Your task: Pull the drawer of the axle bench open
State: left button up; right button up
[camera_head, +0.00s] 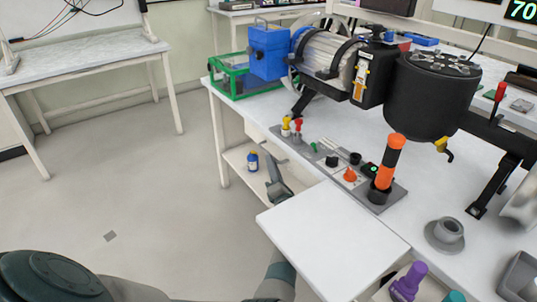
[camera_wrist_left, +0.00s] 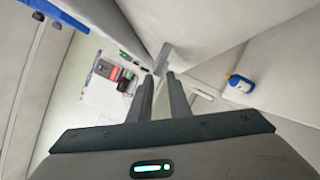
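The axle bench (camera_head: 228,126) is the white bench on the right in the head view, loaded with machine parts. My left gripper (camera_head: 272,160) is by its front edge, above the lower shelf. The drawer front is mostly hidden in the head view, and I cannot see a clear gap around it. In the left wrist view my left gripper (camera_wrist_left: 160,76) has two dark fingers with a narrow gap between them. A grey bar, seemingly the handle (camera_wrist_left: 163,57), is right at the fingertips. I cannot tell if they touch it. My right gripper is not in view.
A white board (camera_head: 330,240) juts out at the bench front, beside my left forearm. A blue bottle with a yellow cap (camera_head: 253,161) stands on the lower shelf; it also shows in the left wrist view (camera_wrist_left: 240,84).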

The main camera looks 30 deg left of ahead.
aim_at(268, 152)
pick_arm(q)
jog(key=shift+x, duration=2.8)
grip_shut()
